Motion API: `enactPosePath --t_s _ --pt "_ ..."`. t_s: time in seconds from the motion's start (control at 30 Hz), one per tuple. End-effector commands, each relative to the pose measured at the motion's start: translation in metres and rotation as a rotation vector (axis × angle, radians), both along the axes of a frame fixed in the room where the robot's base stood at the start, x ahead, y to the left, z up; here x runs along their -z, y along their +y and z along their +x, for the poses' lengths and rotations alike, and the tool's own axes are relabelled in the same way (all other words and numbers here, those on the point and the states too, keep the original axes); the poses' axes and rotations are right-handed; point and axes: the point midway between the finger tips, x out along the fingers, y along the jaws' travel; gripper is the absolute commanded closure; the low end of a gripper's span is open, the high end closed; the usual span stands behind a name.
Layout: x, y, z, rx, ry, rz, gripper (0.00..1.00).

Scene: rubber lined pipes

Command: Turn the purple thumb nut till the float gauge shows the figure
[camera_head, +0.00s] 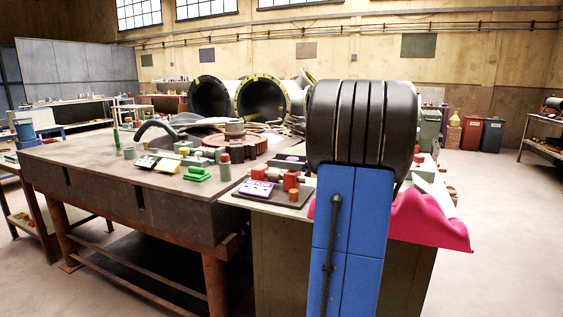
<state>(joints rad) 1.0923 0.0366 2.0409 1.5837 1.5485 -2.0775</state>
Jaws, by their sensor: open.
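I cannot make out the purple thumb nut or the float gauge for certain. A small plate with purple markings (257,188) lies at the right end of the bench, beside red and orange fittings (292,182). A flat purple piece (291,158) lies a little behind it. Both are too small to tell more, and no figure can be read. My gripper is not in view. My blue and black arm fills the right centre and hides part of the bench behind it.
The brown workbench (120,170) has a clear front left. Green blocks (197,174), a red-topped green bottle (225,167) and red-brown ring pieces (222,153) lie on it. Large lined pipes (262,98) stand behind. A magenta cloth (430,222) drapes at right, with open floor beyond.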

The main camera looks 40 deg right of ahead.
Motion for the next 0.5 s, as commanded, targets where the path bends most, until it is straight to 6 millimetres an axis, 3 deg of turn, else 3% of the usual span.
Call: enactPosePath --t_s 0.17,0.33,0.5 --pt "0.0 -0.0002 -0.0001 0.0 0.0 0.0 0.47" --pt "0.0001 -0.0002 -0.0002 0.0 0.0 0.0 0.86" --pt "0.0 -0.0003 -0.0003 0.002 0.0 0.0 0.89"
